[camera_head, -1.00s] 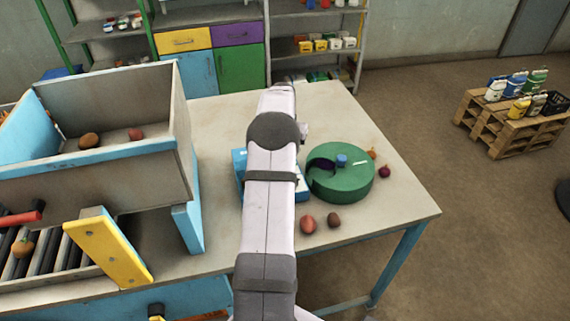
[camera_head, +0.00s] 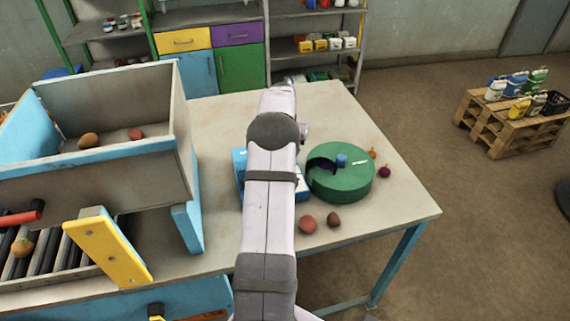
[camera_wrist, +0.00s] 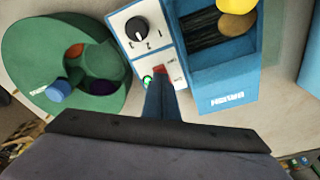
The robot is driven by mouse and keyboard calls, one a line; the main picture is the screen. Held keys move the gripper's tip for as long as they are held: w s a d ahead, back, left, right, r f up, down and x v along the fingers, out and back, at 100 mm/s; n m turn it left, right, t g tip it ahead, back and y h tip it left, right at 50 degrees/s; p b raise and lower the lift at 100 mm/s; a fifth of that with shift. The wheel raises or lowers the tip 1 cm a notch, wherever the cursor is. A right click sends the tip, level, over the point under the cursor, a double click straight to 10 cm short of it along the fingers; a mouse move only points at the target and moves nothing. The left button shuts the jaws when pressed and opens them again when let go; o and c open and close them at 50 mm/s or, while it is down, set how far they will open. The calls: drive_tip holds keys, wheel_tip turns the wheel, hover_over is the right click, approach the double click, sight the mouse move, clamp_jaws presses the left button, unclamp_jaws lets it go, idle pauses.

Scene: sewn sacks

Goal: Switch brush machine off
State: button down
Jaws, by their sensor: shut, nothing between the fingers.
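The brush machine (camera_wrist: 214,80) is a blue box with a dark brush inside, at the top of the wrist view. Its white control panel (camera_wrist: 146,42) carries a black dial, a red switch (camera_wrist: 160,70) and a green light (camera_wrist: 148,80), which looks lit. My gripper (camera_wrist: 160,84) is shut and empty, its fingertips right at the red switch and partly covering it. I cannot tell whether they touch it. In the head view my arm hides most of the brush machine (camera_head: 239,170) and my gripper.
A round green container (camera_head: 342,183) stands right beside the machine, with a blue knob on top. Loose vegetables (camera_head: 307,224) lie on the table (camera_head: 400,218) near it. A large blue-edged hopper (camera_head: 120,170) fills the left. The table's front right is clear.

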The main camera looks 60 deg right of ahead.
drive_tip(key=shift+f+b, duration=0.35)
drive_tip(key=shift+f, duration=0.3)
drive_tip(key=shift+r, duration=0.15)
wheel_tip(320, 180, up, 7)
drive_tip(key=p, duration=0.5)
idle(0.6)
idle(0.4)
